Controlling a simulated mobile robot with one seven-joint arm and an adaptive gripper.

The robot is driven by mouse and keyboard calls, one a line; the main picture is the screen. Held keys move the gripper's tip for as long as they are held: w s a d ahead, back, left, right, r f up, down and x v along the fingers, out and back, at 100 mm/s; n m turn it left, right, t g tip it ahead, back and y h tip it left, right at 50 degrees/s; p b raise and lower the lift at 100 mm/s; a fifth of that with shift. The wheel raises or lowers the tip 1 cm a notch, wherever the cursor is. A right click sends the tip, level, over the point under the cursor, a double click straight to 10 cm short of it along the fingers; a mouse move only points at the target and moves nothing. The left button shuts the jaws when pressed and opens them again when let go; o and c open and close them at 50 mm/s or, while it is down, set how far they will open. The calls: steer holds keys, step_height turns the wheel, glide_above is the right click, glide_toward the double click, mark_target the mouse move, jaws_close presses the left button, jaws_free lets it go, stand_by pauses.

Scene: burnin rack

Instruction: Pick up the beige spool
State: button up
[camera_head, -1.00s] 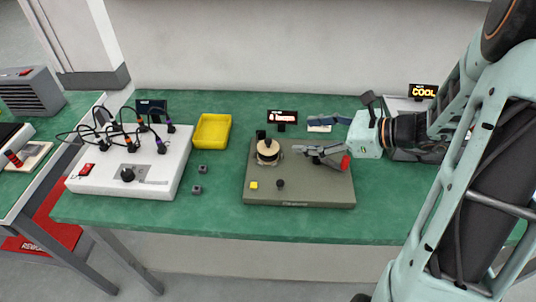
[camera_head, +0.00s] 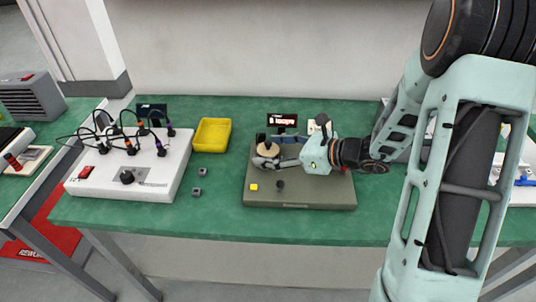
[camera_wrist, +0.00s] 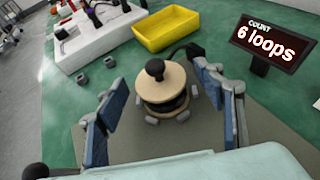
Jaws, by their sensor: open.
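The beige spool (camera_head: 268,150) stands upright on the grey-green winder base (camera_head: 300,200), with a black knob on top and dark windings around its lower part. In the wrist view the spool (camera_wrist: 162,83) sits between the two blue-padded fingers of my gripper (camera_wrist: 165,118). My gripper (camera_head: 268,162) is open, with one finger on each side of the spool. In the head view my gripper partly hides the spool's lower part.
A display reading "6 loops" (camera_wrist: 275,44) stands close to the right finger. A yellow tray (camera_head: 212,134) is left of the base, with two small grey blocks (camera_head: 199,182) near it. A white box with cables (camera_head: 135,175) stands further left.

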steer(key=shift+w+a+f, duration=0.2)
steer(key=shift+w+a, duration=0.05)
steer(key=shift+a, duration=0.25)
steer(key=c, duration=1.3)
steer(key=shift+r, duration=0.15)
